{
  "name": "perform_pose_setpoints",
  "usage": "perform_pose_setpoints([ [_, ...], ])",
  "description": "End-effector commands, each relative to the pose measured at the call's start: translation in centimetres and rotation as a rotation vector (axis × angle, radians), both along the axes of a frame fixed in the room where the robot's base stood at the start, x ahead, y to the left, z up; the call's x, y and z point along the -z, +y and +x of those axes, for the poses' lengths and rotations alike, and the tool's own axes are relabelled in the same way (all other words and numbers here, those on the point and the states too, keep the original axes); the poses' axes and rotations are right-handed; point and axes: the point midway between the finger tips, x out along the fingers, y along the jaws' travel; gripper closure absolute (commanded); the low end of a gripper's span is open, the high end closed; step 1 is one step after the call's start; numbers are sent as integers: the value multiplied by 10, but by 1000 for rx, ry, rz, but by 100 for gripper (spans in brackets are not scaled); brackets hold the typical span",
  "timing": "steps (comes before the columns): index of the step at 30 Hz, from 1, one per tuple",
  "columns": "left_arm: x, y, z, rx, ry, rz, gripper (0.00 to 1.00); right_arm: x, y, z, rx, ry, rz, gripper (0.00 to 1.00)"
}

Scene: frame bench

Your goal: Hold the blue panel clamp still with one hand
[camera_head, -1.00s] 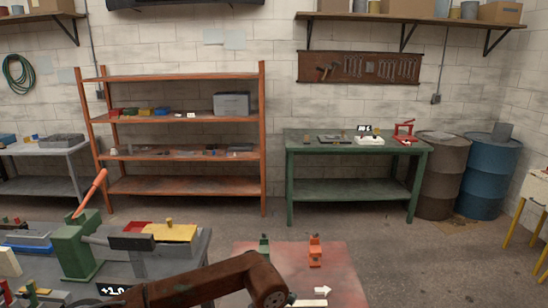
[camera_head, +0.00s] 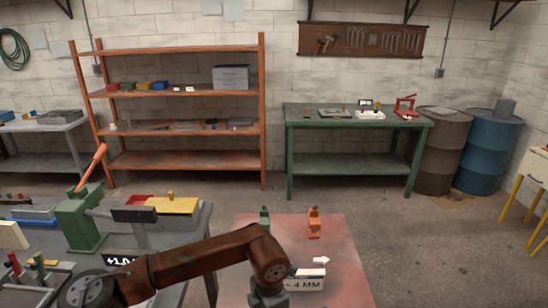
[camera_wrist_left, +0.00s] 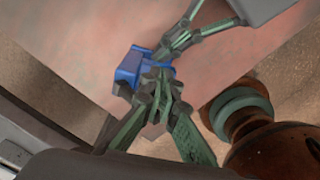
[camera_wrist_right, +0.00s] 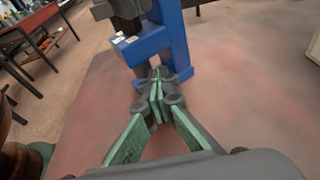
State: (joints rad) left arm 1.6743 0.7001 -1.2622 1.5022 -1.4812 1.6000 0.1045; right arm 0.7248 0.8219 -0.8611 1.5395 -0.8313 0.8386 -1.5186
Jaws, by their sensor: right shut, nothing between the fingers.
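The blue panel clamp (camera_wrist_right: 178,45) stands upright in the right wrist view, on a worn red surface. It also shows in the left wrist view (camera_wrist_left: 130,68), partly covered by fingers. My left gripper (camera_wrist_left: 152,85) is at the clamp's top, its fingertips close together there; whether they grip it is hidden. Part of it shows above the clamp in the right wrist view (camera_wrist_right: 128,12). My right gripper (camera_wrist_right: 158,82) is shut and empty, its tips close in front of the clamp's lower part; contact is unclear. Neither gripper nor the blue clamp shows in the head view.
In the head view an orange clamp (camera_head: 314,224) and a green clamp (camera_head: 264,217) stand on the red tabletop (camera_head: 340,245). A "4 MM" label (camera_head: 307,281) is near its front. Floor lies clear behind.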

Motion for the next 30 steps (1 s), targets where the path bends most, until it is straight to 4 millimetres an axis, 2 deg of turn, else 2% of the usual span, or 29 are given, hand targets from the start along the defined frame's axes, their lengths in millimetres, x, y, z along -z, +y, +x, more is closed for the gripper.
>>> perform_pose_setpoints([
  [1, 1, 0, -3, 2, 5, 3, 100, 6, -2, 1, 5, 3, -9, 100],
  [20, 2, 0, -8, 0, 5, 5, 100, 7, -3, 1, 7, 3, -11, 100],
  [30, 1, -9, -7, 1, 5, 4, 100, 7, -3, 1, 6, 3, -11, 100],
])
